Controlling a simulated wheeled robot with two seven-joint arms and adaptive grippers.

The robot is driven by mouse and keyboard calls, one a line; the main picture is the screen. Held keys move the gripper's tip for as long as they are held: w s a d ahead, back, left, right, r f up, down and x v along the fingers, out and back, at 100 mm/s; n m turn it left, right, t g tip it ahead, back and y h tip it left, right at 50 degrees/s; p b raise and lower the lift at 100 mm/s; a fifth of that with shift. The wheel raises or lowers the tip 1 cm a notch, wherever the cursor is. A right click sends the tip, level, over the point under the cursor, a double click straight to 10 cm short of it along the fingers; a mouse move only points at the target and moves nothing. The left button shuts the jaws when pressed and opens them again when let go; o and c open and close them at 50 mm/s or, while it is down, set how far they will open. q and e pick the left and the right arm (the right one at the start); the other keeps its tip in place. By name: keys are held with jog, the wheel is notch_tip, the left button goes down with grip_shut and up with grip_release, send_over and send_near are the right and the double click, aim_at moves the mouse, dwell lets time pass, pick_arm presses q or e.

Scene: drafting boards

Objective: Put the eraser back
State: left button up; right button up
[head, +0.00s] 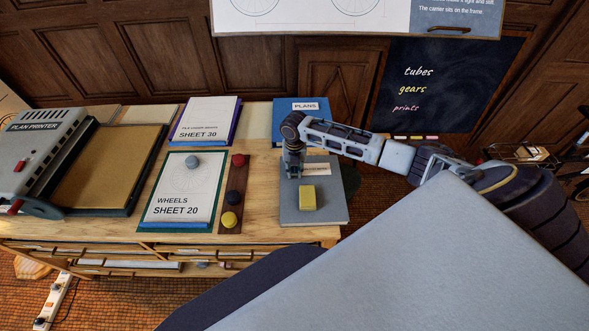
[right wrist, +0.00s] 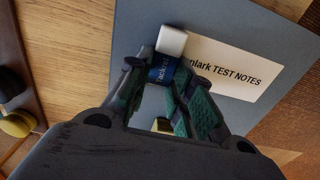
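The eraser (right wrist: 163,67), a small block with a white end and a blue lettered sleeve, shows in the right wrist view over the grey test notes folder (right wrist: 137,22). My right gripper (right wrist: 162,72) has its fingertips close against both sides of the eraser and looks shut on it. In the head view my right gripper (head: 294,172) is low over the same grey folder (head: 330,212), and hides the eraser there. A yellow block (head: 307,197) lies on the folder just nearer than the gripper. My left gripper is not in view.
A dark strip (head: 236,178) with red, black and yellow knobs lies left of the folder, beside the Sheet 20 board (head: 190,188). A blue Plans book (head: 290,106) and Sheet 30 (head: 205,122) lie behind. The plan printer (head: 45,140) stands left. A chalkboard (head: 447,90) hangs behind.

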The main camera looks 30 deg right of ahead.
aim_at(294, 172)
jog(key=o, duration=0.4)
jog(key=shift+o, duration=0.2)
jog(key=shift+r, duration=0.1)
notch_tip(294, 172, up, 12)
dwell(0.6)
dwell(0.8)
